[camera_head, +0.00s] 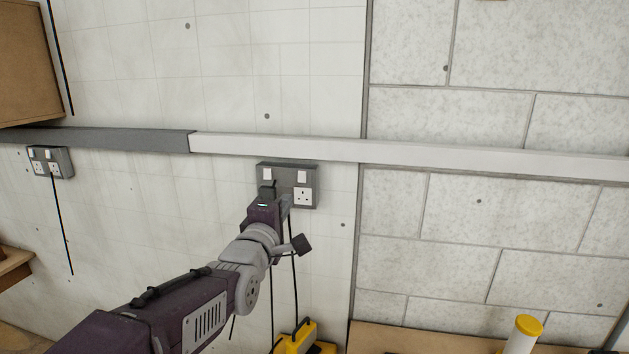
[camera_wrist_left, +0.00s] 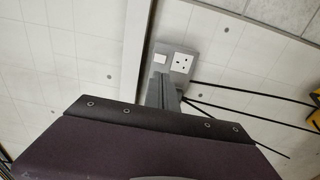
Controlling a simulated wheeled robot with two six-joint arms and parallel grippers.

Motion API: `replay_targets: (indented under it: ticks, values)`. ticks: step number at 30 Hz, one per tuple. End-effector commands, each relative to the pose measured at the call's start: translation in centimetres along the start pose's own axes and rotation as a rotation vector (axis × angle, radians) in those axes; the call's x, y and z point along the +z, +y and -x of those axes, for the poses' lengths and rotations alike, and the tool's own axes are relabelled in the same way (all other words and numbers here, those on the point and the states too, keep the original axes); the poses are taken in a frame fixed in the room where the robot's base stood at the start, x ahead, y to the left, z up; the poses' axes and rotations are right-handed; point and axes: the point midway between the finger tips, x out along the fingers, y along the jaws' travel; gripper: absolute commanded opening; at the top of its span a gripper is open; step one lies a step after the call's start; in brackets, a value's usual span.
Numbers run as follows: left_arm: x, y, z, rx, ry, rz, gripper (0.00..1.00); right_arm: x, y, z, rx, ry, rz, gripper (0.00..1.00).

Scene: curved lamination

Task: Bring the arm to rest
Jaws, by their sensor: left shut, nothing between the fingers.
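My left gripper (camera_head: 286,201) is in front of a grey double wall socket (camera_head: 308,176) in the head view. Its fingers are shut with nothing between them, close to the socket's lower edge. I cannot tell whether they touch it. The socket has two white switches and a white outlet on its right; my gripper and a dark shape cover its left outlet. In the left wrist view the shut fingers (camera_wrist_left: 163,88) lie beside the socket (camera_wrist_left: 178,62), with one switch and one outlet showing. My right gripper is not in view.
A grey and white trunking rail (camera_head: 270,146) runs along the wall above the socket. Another socket (camera_head: 50,162) with a hanging cable is at the left. Black cables hang below my gripper near a yellow object (camera_head: 298,338). A yellow-capped white cylinder (camera_head: 522,336) stands lower right.

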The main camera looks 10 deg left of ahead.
Motion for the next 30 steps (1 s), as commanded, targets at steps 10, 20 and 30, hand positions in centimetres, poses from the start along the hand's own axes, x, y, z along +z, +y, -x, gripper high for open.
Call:
replay_targets:
  ticks: [10, 20, 30]
  values:
    - [-0.3, -28.0, 12.2, -0.938, -0.351, -0.649, 0.0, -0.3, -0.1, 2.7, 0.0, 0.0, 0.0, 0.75]
    - [0.0, -34.3, 25.3, -1.171, -1.092, -1.17, 0.0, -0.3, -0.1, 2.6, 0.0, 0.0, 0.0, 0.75]
    - [0.0, -34.2, 25.2, -1.153, -1.117, -1.2, 0.0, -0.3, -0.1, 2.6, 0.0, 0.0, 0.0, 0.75]
